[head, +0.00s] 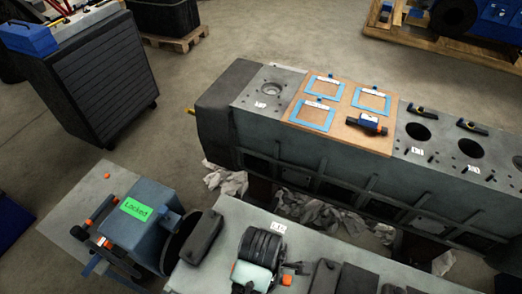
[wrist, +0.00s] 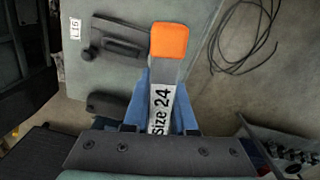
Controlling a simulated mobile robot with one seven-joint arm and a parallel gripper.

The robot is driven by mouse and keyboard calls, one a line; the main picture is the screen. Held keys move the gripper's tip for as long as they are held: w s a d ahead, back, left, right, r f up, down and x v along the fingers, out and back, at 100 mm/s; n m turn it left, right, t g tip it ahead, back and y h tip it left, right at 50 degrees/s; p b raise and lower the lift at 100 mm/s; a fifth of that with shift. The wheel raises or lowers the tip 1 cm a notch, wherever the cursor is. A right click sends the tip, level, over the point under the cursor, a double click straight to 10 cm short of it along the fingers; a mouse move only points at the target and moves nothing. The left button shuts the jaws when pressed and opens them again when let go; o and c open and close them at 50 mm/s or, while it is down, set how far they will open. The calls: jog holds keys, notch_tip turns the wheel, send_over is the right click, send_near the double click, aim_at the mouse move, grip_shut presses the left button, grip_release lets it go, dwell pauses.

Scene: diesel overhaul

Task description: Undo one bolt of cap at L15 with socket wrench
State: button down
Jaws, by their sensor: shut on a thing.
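In the wrist view my gripper (wrist: 164,100) has its blue fingers shut on the socket wrench (wrist: 161,108). The wrench has a white "Size 24" label and an orange end pointing away from my gripper; its socket is not visible. Beyond it, to the left, a flat grey-green surface carries the label L15 (wrist: 75,28). A dark cap-like part (wrist: 122,43) lies beside that label, with a small round bolt-like head at its left end. I cannot tell whether the wrench touches anything. My gripper's fingers are not clear in the head view.
A second dark part (wrist: 110,105) sits nearer on the same surface. A cable (wrist: 245,40) lies on the floor at right. In the head view, the long engine block (head: 300,160) carries a brown board (head: 350,135) with blue frames. A box marked Locked (head: 140,225) stands at lower left.

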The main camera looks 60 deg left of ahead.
jog(key=m, duration=0.5)
jog(key=shift+f, duration=0.35)
jog(key=m, duration=0.5)
jog(key=shift+f+m, duration=0.3)
jog(key=shift+f, duration=0.05)
jog(key=m, duration=0.5)
jog(key=shift+f, duration=0.35)
jog(key=m, duration=0.5)
jog(key=shift+f, duration=0.3)
jog(key=shift+w+f+b, duration=0.1)
jog(key=shift+f+b, duration=0.7)
jog(key=shift+f, duration=0.8)
